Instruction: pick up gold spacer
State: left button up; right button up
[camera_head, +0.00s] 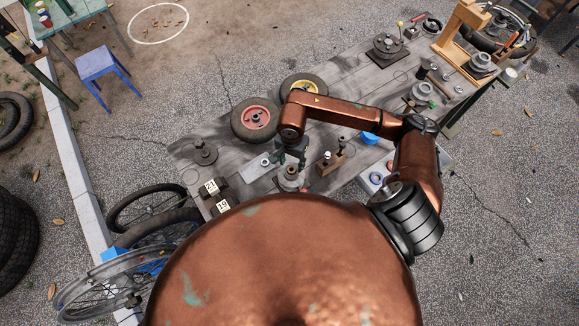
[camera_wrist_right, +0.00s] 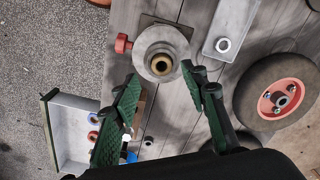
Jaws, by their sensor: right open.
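The gold spacer (camera_wrist_right: 160,64) is a small brass-coloured ring with a dark bore. It sits in the middle of a round grey fixture (camera_wrist_right: 176,42) with a red knob (camera_wrist_right: 122,43) at its side. The fixture also shows in the head view (camera_head: 287,184), just below my right gripper. My right gripper (camera_wrist_right: 160,74) is open, its green-padded fingers pointing at the fixture from either side. The spacer lies between and beyond the fingertips, with nothing held. The right gripper also shows in the head view (camera_head: 291,156). My left gripper is not in view.
A wheel with a red hub (camera_head: 256,117) lies beside my right arm. A grey plate with a ring (camera_wrist_right: 223,44) lies right of the fixture. A white tray with rings (camera_wrist_right: 72,108) is at left. A wooden block with pegs (camera_head: 330,162) stands right of the fixture.

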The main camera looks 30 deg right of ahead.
aim_at(291, 167)
notch_tip(291, 167, down, 5)
jog(key=shift+w+d+f+p, duration=0.15)
jog(key=shift+f+p, duration=0.05)
jog(key=shift+p, duration=0.6)
jog(key=c, duration=0.8)
jog(key=shift+c, duration=1.4)
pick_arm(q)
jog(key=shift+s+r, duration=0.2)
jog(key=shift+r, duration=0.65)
pick_arm(e)
grip_shut()
